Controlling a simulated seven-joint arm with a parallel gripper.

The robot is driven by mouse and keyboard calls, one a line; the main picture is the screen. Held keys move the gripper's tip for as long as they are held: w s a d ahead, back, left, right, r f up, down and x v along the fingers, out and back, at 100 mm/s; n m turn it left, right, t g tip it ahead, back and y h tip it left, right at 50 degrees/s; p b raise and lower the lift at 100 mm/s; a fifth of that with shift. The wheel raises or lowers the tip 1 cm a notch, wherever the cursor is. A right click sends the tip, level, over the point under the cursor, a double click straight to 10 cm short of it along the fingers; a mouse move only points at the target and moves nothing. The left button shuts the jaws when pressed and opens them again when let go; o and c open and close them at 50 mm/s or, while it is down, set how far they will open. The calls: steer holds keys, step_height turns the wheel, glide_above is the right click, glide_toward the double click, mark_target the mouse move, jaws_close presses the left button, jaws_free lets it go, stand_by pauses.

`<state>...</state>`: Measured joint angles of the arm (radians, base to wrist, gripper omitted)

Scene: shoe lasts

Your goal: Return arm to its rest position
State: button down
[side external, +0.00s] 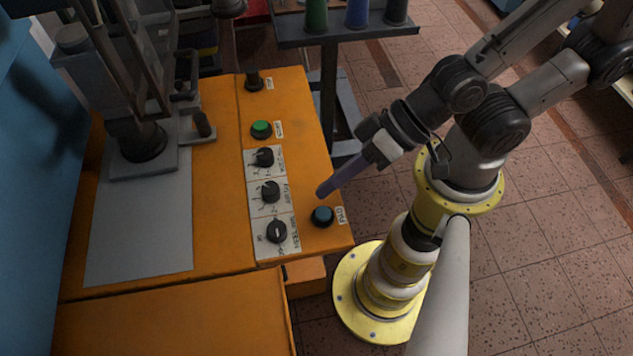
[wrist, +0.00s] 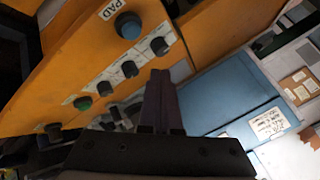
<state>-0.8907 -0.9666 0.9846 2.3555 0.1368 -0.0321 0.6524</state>
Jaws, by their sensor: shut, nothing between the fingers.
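My gripper (side external: 322,192) is shut and empty, its purple-grey fingers together. In the side external view it hangs over the right edge of the orange machine panel, close to the blue button (side external: 322,215) in that picture. Whether the fingertips touch the panel cannot be told. In the wrist view the closed fingers (wrist: 158,75) point up the picture, with the blue button (wrist: 128,25) labelled PAD to their upper left. My arm is bent and reaches in from the right.
The orange panel (side external: 215,220) carries a green button (side external: 261,129) and several black knobs (side external: 270,190). A machine column (side external: 140,140) stands at left. A dark shelf (side external: 345,32) with coloured spools is behind. A blue wall or cabinet (side external: 45,120) is at far left. Tiled floor (side external: 560,210) lies open at right.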

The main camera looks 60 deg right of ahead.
steer(key=w+d+r+m+t+h, duration=0.45)
steer(key=w+d+r, duration=0.35)
steer(key=d+r, duration=0.35)
steer(key=s+d+r+n+g+h, duration=0.1)
steer(key=s+d+n+g+h, duration=0.1)
steer(key=s+d, duration=0.6)
steer(key=n+g, duration=0.1)
steer(key=g, duration=0.1)
steer(key=shift+d+g+h, duration=0.35)
stand_by(0.7)
